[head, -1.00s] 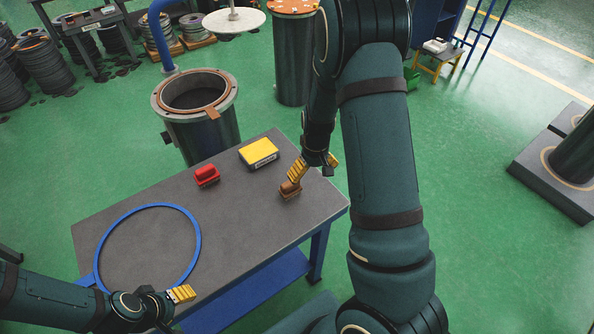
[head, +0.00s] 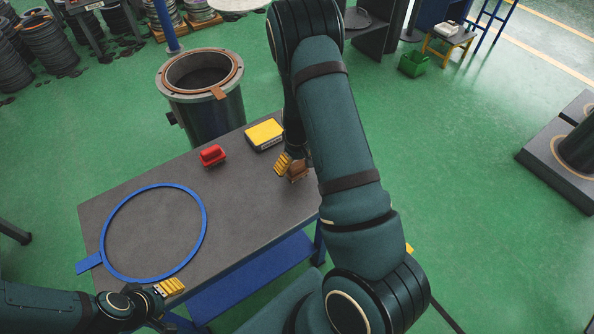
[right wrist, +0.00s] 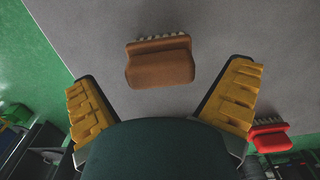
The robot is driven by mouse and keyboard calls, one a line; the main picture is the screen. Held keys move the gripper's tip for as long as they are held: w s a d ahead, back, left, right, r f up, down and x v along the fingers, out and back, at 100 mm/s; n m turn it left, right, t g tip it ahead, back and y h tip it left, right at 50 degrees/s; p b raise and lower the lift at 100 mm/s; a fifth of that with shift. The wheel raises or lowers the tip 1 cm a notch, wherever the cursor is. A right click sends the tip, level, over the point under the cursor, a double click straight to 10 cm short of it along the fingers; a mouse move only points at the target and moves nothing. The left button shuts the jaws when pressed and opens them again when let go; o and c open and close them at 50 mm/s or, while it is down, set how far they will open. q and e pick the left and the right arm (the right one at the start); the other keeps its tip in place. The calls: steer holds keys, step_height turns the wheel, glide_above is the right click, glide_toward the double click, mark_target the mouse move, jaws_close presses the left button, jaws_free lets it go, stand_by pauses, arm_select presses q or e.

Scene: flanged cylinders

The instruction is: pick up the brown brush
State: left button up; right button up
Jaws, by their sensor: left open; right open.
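The brown brush (head: 299,171) lies on the grey table (head: 235,200) near its right end, partly hidden behind my right gripper and arm in the head view. In the right wrist view the brush (right wrist: 160,62) lies ahead of and between the two yellow fingers, with its pale bristles at the far side. My right gripper (right wrist: 165,100) is open and empty, and it also shows in the head view (head: 291,166). My left gripper (head: 170,287) is open and empty by the table's near left edge, away from the brush.
A red brush (head: 212,155) and a yellow-topped box (head: 264,134) stand on the table left of and behind the brown brush. A blue ring (head: 204,232) lies on the left part. A flanged cylinder (head: 225,112) stands behind the table.

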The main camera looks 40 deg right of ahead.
mark_target(297, 164)
steer(key=shift+f, duration=1.35)
steer(key=c, duration=1.2)
steer(key=shift+r, duration=0.15)
step_height(297, 164, up, 10)
steer(key=shift+f+p, duration=0.1)
steer(key=shift+p, duration=0.4)
steer(key=o, duration=0.6)
steer(key=c, duration=0.4)
